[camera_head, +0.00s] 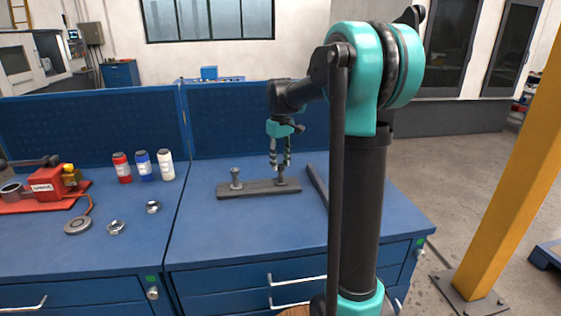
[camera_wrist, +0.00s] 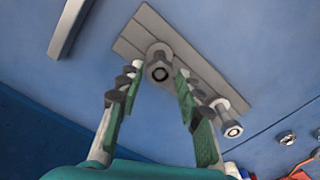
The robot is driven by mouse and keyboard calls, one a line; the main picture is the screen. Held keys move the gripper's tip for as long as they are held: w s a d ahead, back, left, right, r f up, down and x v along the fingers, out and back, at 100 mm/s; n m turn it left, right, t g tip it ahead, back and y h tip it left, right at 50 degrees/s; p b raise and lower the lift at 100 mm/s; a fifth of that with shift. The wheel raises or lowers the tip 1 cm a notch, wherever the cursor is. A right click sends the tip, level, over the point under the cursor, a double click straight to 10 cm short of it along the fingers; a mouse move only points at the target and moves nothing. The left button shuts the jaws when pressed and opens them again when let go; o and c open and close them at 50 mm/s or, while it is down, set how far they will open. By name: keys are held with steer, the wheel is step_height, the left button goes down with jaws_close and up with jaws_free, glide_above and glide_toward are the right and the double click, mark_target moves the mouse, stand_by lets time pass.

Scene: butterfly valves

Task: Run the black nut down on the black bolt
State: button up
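A grey metal bar (camera_head: 258,189) lies on the blue bench and carries two upright bolts. The right bolt (camera_head: 281,174) looks darker and stands under my gripper (camera_head: 280,160). In the wrist view, this bolt, with what looks like a dark nut (camera_wrist: 158,71) near its top, lies between the fingertips of my gripper (camera_wrist: 159,76). The fingers are apart on either side, with a slight gap visible; touching cannot be seen. The lighter left bolt (camera_head: 236,178) stands free; it also shows in the wrist view (camera_wrist: 227,120). The nut is hard to make out in the head view.
A dark bar (camera_head: 316,185) lies just right of the grey bar. Blue back panels (camera_head: 230,120) rise behind. The bench front is clear.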

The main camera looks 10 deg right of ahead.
steer(key=n, duration=0.3)
steer(key=shift+n, duration=0.4)
steer(key=n, duration=0.3)
steer(key=shift+s+n, duration=0.1)
steer(key=shift+n, duration=0.3)
steer(key=n, duration=0.6)
steer(key=shift+s+a+n, duration=0.1)
steer(key=shift+n, duration=0.2)
